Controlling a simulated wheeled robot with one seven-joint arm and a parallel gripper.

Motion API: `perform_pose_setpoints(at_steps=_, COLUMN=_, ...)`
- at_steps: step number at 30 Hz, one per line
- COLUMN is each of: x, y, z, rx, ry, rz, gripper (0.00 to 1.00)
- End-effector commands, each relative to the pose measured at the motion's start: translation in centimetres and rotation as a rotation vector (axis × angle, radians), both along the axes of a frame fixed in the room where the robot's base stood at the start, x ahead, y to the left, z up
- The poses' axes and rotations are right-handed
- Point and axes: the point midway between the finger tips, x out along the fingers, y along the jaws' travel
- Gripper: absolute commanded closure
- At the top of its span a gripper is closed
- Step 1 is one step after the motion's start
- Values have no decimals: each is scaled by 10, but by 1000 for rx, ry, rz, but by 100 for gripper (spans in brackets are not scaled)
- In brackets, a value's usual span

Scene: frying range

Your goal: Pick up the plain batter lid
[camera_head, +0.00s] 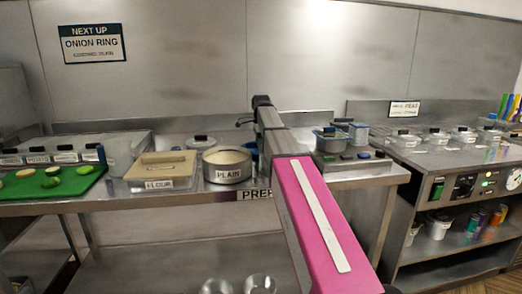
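A round metal pot labelled PLAIN (227,174) stands on the steel prep counter, left of my arm. It is uncovered and shows pale cream batter (226,157). A metal lid with a dark knob (201,142) shows just behind and to the left of this pot; I cannot tell whether it is the plain batter lid or what it rests on. My gripper (246,122) is raised above the back of the counter, right of the pot and apart from it. It is small and dark in this view, so its fingers are unclear. My pink arm link hides part of the counter.
Pots and containers (338,138) stand right of my arm. The frying range (455,165) with several lidded pots is at the right.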

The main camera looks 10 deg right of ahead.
Motion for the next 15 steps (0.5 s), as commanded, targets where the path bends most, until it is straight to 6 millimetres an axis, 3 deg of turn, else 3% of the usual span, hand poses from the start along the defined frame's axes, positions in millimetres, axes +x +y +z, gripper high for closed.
perform_pose_setpoints(at_steps=2, x=0, y=0, z=-1, rx=0, ry=0, rz=0, gripper=53)
perform_pose_setpoints(at_steps=6, x=0, y=0, z=-1, rx=0, ry=0, rz=0, gripper=96)
perform_pose_setpoints(at_steps=7, x=0, y=0, z=-1, rx=0, ry=0, rz=0, gripper=100)
perform_pose_setpoints(at_steps=15, x=0, y=0, z=-1, rx=0, ry=0, rz=0, gripper=100)
